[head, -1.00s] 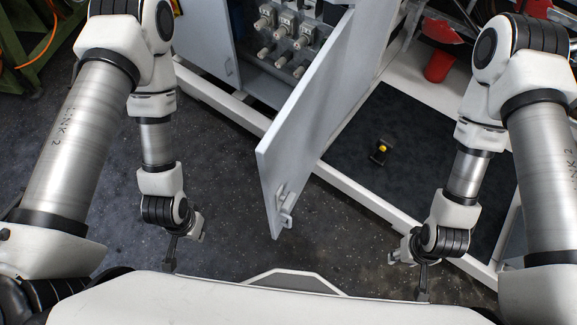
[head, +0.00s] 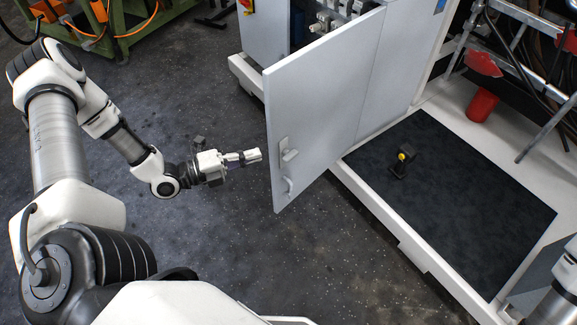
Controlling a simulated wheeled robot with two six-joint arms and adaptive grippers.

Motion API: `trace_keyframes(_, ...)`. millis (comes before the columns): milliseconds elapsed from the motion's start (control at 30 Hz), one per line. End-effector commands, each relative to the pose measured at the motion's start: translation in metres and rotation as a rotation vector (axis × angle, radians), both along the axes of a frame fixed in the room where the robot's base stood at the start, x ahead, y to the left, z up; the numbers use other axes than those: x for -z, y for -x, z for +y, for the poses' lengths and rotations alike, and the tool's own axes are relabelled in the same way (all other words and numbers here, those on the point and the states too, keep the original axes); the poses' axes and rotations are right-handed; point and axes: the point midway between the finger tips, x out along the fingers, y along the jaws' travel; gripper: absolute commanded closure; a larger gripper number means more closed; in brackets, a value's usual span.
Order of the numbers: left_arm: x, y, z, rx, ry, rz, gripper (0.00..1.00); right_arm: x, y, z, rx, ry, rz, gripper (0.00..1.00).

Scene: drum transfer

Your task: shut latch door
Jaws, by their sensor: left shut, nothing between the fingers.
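The grey cabinet door (head: 325,100) stands open, swung out toward me from the cabinet (head: 272,28). Its latch (head: 287,149) and a small handle (head: 288,186) sit near the door's free edge, at its lower left. My left gripper (head: 253,155) is shut and empty, just left of the door's free edge at about the latch's height in the picture. A small gap shows between its fingertips and the door. My right gripper is out of view.
Valves (head: 335,12) show in the cabinet opening behind the door. A black mat (head: 460,185) with a small black and yellow item (head: 402,160) lies to the right, inside a white frame. A red cylinder (head: 481,104) stands at the back right. The dark floor (head: 190,100) behind my left gripper is clear.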

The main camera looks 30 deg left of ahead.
Motion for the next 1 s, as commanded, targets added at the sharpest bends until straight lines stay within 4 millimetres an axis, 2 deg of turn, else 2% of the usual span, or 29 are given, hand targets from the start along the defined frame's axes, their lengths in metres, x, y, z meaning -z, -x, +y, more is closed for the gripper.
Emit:
trace_keyframes(33, 0.008, 0.001, 0.013, -0.046, 0.015, -0.01, 1.0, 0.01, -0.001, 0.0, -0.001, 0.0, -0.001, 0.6)
trace_keyframes(167, 0.011, 0.002, 0.025, -0.094, 0.035, -0.024, 1.0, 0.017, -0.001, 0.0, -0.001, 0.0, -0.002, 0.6)
trace_keyframes(367, 0.011, -0.017, 0.011, -0.084, 0.034, -0.025, 1.0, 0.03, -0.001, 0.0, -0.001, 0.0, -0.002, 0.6)
trace_keyframes(500, 0.013, -0.041, -0.005, -0.081, 0.032, -0.024, 1.0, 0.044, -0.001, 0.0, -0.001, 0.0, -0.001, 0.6)
trace_keyframes(767, 0.01, -0.082, -0.03, -0.082, 0.032, -0.023, 1.0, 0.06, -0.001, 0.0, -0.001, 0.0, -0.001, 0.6)
trace_keyframes(1000, 0.006, -0.091, 0.002, -0.091, 0.035, -0.024, 1.0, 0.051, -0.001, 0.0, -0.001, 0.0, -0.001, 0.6)
